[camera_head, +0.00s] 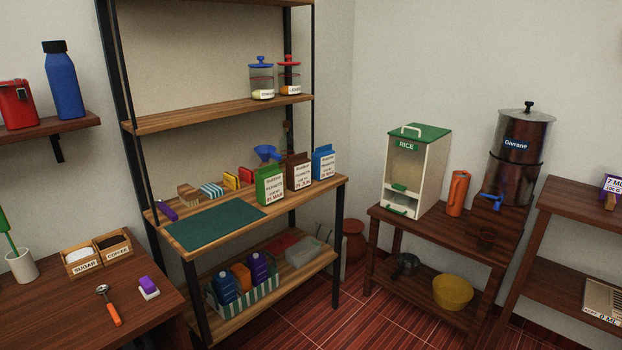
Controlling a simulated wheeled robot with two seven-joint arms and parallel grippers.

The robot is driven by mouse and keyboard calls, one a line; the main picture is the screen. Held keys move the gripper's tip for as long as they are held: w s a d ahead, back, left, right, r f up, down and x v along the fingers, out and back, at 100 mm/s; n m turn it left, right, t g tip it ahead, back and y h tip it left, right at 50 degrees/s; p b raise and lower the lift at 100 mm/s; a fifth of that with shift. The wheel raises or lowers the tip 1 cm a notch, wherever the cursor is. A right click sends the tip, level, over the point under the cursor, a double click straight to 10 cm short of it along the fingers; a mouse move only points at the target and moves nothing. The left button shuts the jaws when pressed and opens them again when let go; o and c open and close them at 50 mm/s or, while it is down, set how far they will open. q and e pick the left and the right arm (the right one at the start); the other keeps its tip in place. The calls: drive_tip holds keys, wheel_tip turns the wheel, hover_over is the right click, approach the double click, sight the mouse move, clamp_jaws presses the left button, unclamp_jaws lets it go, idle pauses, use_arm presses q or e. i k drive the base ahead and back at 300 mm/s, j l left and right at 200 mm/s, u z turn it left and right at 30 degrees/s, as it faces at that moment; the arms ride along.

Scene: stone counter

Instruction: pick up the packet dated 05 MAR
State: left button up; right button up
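Three packets stand upright side by side at the right end of the middle shelf. The green packet (270,186) is the leftmost, and the small date on its white label seems to read 05 MAR. The brown packet (299,172) is beside it, with a date that looks like a JUN one. The blue packet (324,163) is the rightmost, and its date is too small to read surely. Neither of my grippers is in view.
A dark green mat (215,225) lies left of the packets. A blue funnel (267,153) and small boxes stand behind. A striped crate (243,297) with bottles sits on the lower shelf. Black posts (338,245) frame the rack. A rice dispenser (416,172) stands to the right.

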sight(270, 180)
drive_tip(key=i+u, duration=0.1)
drive_tip(key=u, duration=0.95)
drive_tip(key=i+l+u, duration=0.15)
drive_tip(key=l+u, duration=0.25)
drive_tip(key=l, duration=0.15)
drive_tip(key=l+u, duration=0.35)
drive_tip(key=l, duration=0.25)
drive_tip(key=l+u, duration=0.4)
drive_tip(key=l, duration=0.2)
drive_tip(key=l+u, duration=0.35)
drive_tip(key=l, duration=0.25)
drive_tip(key=k, duration=0.05)
